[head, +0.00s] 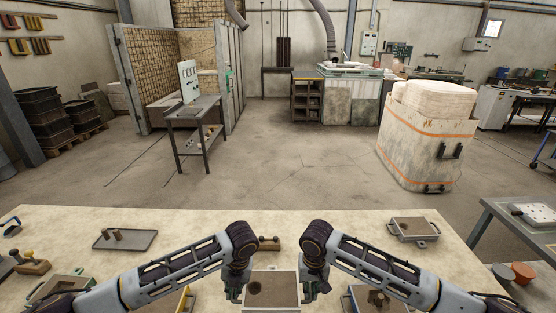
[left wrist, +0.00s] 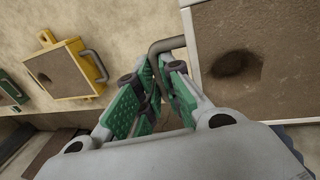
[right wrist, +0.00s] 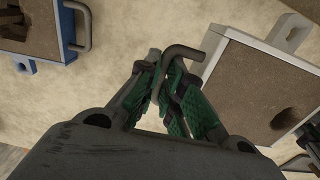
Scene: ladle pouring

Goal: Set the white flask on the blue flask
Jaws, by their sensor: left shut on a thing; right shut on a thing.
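The white flask (head: 271,273) is a pale-rimmed box of brown sand with a dark hollow, in front of me between my grippers. Its rim also shows in the left wrist view (left wrist: 193,45) and the right wrist view (right wrist: 268,50). My left gripper (head: 236,294) is shut on its left handle; my right gripper (head: 311,292) is shut on its right handle. The blue flask (head: 347,302) sits on the table just to the right, partly behind my right arm. It shows at the upper left of the right wrist view (right wrist: 67,30), with sand and brown pieces on top.
A yellow flask (left wrist: 94,65) lies left of the white flask. A grey flask (head: 413,231) stands at the back right. A tray (head: 105,240) with two brown pegs and a small brown tool (head: 268,243) lie farther back. Bare table lies between them.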

